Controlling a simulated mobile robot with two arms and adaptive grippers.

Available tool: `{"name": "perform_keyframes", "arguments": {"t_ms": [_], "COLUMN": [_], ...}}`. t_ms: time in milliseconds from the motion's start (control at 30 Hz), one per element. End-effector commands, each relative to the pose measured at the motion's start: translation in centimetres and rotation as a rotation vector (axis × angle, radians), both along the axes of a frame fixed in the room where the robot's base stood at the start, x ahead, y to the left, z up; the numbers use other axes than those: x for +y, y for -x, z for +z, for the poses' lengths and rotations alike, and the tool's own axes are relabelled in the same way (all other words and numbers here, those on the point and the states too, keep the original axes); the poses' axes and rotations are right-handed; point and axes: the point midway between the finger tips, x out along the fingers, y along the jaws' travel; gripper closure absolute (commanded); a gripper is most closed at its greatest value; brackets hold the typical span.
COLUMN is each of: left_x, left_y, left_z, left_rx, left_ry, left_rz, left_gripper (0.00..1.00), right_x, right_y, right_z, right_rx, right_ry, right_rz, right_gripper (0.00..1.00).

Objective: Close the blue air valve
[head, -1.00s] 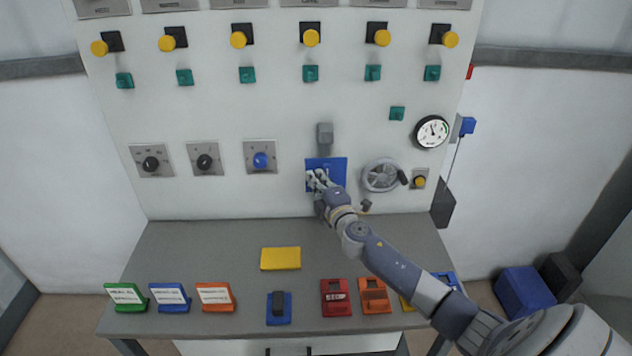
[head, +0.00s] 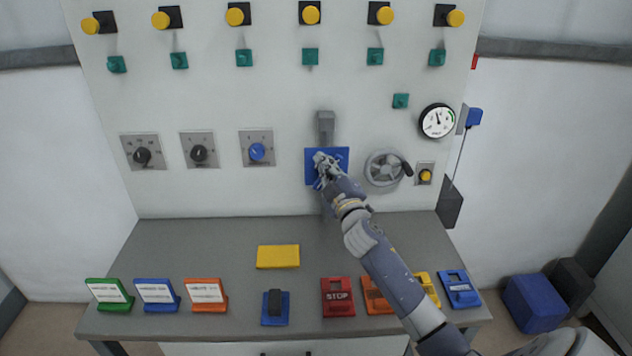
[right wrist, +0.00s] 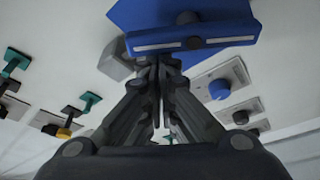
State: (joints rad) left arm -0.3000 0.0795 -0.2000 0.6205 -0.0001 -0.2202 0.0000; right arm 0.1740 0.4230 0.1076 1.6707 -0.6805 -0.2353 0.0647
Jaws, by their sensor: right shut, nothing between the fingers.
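The blue air valve appears to be the blue plate (head: 341,156) on the panel, below a grey block. In the right wrist view its blue bar-shaped handle (right wrist: 225,31) runs across the top, with a pale stripe and dark round fittings. My right gripper (head: 325,159) is in front of the plate and hides much of it, so the handle's angle is unclear in the head view. In the right wrist view the fingers (right wrist: 156,62) are together and empty, their tips close to the handle's edge; I cannot tell whether they touch it. My left gripper is out of view.
A handwheel (head: 384,169), a yellow button (head: 425,176) and a gauge (head: 437,121) sit right of the valve. A blue knob (head: 257,151) is to its left. Below, the grey table (head: 215,240) holds a yellow block (head: 278,256) and several coloured signs and devices.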

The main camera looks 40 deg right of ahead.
Motion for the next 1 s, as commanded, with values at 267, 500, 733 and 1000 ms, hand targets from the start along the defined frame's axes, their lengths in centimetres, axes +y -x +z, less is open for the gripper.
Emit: {"name": "perform_keyframes", "arguments": {"t_ms": [267, 500, 733, 1000], "left_x": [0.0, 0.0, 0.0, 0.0], "left_y": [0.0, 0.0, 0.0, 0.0], "left_z": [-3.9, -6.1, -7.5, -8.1], "left_rx": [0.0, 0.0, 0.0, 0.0], "left_ry": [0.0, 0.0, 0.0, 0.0], "left_rz": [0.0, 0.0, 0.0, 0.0], "left_gripper": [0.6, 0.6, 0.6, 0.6], "right_x": [-1.0, -1.9, -2.5, -3.1], "right_y": [0.6, 1.1, 1.5, 1.9], "right_z": [-0.7, -0.8, -1.0, -1.3], "right_rx": [-0.14, -0.258, -0.364, -0.455], "right_ry": [-0.232, -0.428, -0.602, -0.749], "right_rz": [-0.002, -0.002, -0.001, -0.001], "right_gripper": [1.0, 1.0, 1.0, 1.0]}}
